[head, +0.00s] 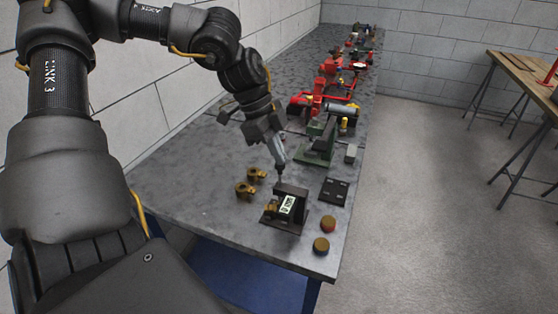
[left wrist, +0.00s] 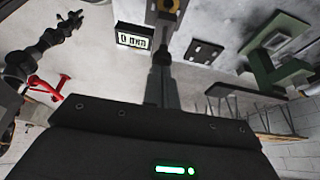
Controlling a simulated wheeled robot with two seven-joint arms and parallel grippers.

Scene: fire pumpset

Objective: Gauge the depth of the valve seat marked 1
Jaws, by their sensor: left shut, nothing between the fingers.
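My left gripper (head: 281,170) points down just above and behind a black block with a lit digital display (head: 288,205), apparently the depth gauge. Its fingers are shut and empty. In the left wrist view the shut fingers (left wrist: 163,57) are beside the display (left wrist: 135,37), whose digits I cannot read surely. Two brass valve bodies (head: 245,190) (head: 256,174) stand left of the block. Another brass piece (head: 270,208) sits against the block's left side, partly hidden. I cannot make out a number 1 on any of them. My right gripper is not in view.
Two round brass-coloured caps (head: 328,223) (head: 321,245) lie near the bench's right edge. A black plate with holes (head: 333,191) and a green vise-like stand (head: 318,147) are behind them. Red pump parts (head: 335,95) fill the back. The grey bench (head: 190,180) is clear at left.

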